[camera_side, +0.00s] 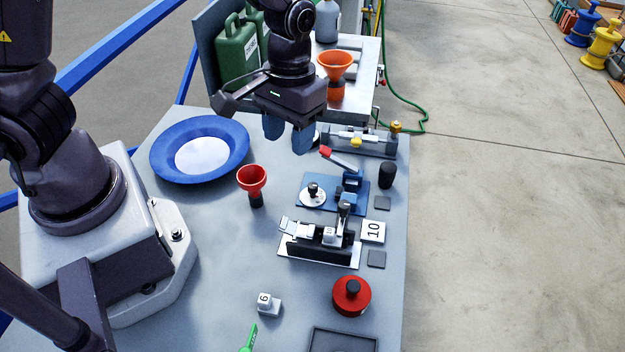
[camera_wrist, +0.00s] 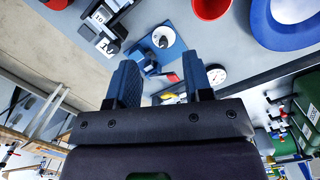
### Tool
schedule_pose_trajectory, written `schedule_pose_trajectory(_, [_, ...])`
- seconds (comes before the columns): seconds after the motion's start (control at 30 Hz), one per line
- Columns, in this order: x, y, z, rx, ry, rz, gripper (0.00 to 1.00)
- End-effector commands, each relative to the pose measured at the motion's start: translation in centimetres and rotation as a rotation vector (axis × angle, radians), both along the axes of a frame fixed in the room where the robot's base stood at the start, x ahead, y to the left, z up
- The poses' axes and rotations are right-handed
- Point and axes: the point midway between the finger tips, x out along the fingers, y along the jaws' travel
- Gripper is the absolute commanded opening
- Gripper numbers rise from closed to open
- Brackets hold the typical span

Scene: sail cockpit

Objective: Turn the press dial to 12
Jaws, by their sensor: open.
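The press is a small blue fixture (camera_side: 352,190) with a red-tipped lever (camera_side: 340,158), on the right half of the bench. Its round white dial (camera_side: 313,197) with a dark knob sits at the left of its blue base. In the wrist view the dial (camera_wrist: 160,40) lies beyond the fingertips on the blue base (camera_wrist: 176,50). The dial's marks are too small to read. My gripper (camera_side: 288,142) is open and empty, above the bench and behind the dial, apart from it.
A red funnel (camera_side: 252,180) and blue dish (camera_side: 200,175) stand left of the press. A level-like device (camera_side: 358,143) lies behind.

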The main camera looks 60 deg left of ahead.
Motion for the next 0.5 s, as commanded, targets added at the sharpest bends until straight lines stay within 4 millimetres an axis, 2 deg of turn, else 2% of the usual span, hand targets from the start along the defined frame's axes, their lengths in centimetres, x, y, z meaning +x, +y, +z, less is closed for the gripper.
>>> schedule_pose_trajectory(0.03, [0.8,0.2,-1.1,0.033,0.001,0.045,0.47])
schedule_pose_trajectory(0.1, [2.0,0.7,-2.0,0.058,-0.018,0.117,0.47])
schedule_pose_trajectory(0.23, [4.6,1.3,-1.8,0.052,-0.096,0.267,0.47])
schedule_pose_trajectory(0.37, [4.7,1.1,-2.5,0.047,-0.101,0.301,0.47])
schedule_pose_trajectory(0.5, [4.6,1.2,-4.6,0.050,-0.098,0.300,0.47])
